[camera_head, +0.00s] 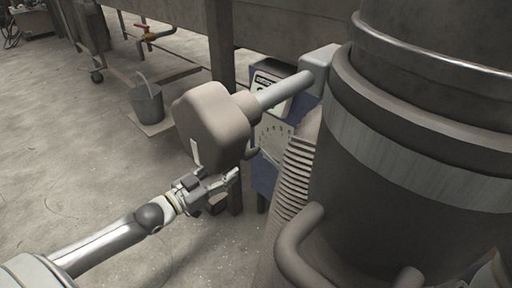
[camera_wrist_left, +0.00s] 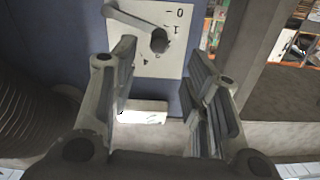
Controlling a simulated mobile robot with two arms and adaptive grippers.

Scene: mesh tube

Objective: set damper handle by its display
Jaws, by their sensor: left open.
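The damper's blue panel (camera_head: 264,178) stands beside the big vessel in the head view. It bears a pale scale plate (camera_head: 272,138), with a display (camera_head: 268,80) above it. In the wrist view the scale plate (camera_wrist_left: 173,62) shows the marks 0 and 1. A grey lever-like handle (camera_wrist_left: 135,22) lies across its upper part and ends at a dark, round hub. My left gripper (camera_head: 234,178) is in front of the panel, low and left of the plate. In the wrist view its fingers (camera_wrist_left: 163,72) are apart with nothing between them. The display's reading is too small to tell.
A large brown vessel (camera_head: 420,160) with a ribbed hose (camera_head: 292,185) stands right of the panel. A bulky brown housing (camera_head: 211,122) on a grey pipe (camera_head: 284,91) hangs above my gripper. A bucket (camera_head: 147,103) stands further back; open floor lies left.

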